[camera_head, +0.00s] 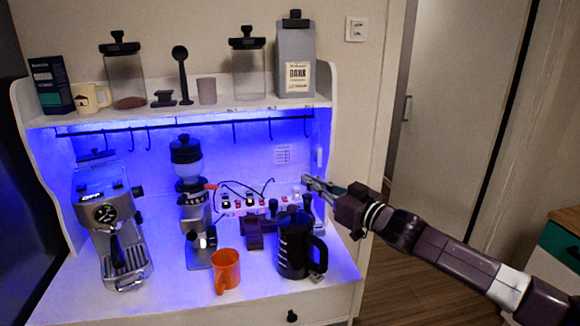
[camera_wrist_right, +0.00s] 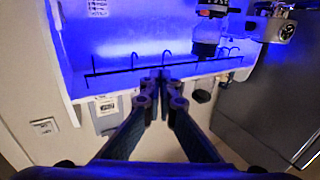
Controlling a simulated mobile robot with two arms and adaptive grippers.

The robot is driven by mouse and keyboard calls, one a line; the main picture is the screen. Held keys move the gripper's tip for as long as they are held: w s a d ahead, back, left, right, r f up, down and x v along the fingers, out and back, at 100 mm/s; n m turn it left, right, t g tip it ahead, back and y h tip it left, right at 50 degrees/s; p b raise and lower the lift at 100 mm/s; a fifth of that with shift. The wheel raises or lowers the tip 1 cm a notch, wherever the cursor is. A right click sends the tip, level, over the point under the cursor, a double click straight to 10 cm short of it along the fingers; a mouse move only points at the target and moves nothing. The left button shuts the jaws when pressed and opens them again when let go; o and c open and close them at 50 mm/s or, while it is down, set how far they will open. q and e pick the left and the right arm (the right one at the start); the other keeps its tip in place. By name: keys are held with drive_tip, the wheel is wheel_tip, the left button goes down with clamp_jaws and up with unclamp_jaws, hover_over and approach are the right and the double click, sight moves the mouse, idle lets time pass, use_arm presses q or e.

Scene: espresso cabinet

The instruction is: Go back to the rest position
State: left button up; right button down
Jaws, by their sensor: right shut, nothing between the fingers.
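My right gripper (camera_head: 318,186) reaches in from the right in the head view, beside the right side of the lit cabinet. It is above and to the right of the black pitcher-like jug (camera_head: 294,250). In the right wrist view the fingers of the right gripper (camera_wrist_right: 160,78) come together at their tips, with nothing between them. The wrist view looks toward the hook rail (camera_wrist_right: 120,70) and appears turned over. My left gripper is in neither view.
The cabinet counter holds an espresso machine (camera_head: 113,228), a grinder (camera_head: 194,215), an orange mug (camera_head: 227,270) and a power strip (camera_head: 245,206). Jars, a bag (camera_head: 295,62) and a cream mug (camera_head: 91,98) stand on the top shelf (camera_head: 190,112). Free floor (camera_head: 400,280) lies right of the cabinet.

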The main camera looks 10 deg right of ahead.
drive_tip(key=s+a+f+g+h, duration=0.1)
drive_tip(key=s+a+f, duration=0.2)
drive_tip(key=s+f, duration=0.3)
drive_tip(key=s+a+f+m+g+h, duration=0.1)
drive_tip(key=s+a+f, duration=0.25)
drive_tip(key=f, duration=0.35)
drive_tip(key=s+a+f+g+h, duration=0.1)
drive_tip(key=s+a+f+g, duration=0.1)
drive_tip(key=s+a+f, duration=0.35)
drive_tip(key=s+d+f+m+g+h, duration=0.1)
drive_tip(key=s+d+f+g+h, duration=0.15)
drive_tip(key=s+d+f, duration=0.55)
drive_tip(key=s+d+f+m+g+h, duration=0.1)
drive_tip(key=s+d+f+g+h, duration=0.15)
drive_tip(key=s, duration=1.05)
drive_tip(key=s+d+f+m+g+h, duration=0.1)
drive_tip(key=s+d+f+g, duration=0.25)
drive_tip(key=s+f, duration=0.45)
drive_tip(key=s+f+b, duration=0.2)
drive_tip(key=f, duration=1.3)
drive_tip(key=s+f+b, duration=0.2)
drive_tip(key=s+f, duration=0.1)
drive_tip(key=f, duration=1.2)
drive_tip(key=s+d+f+g+b, duration=0.2)
drive_tip(key=s+d+f, duration=0.1)
drive_tip(key=s+f, duration=1.3)
drive_tip(key=shift+d+f, duration=0.2)
drive_tip(key=shift+f, duration=0.45)
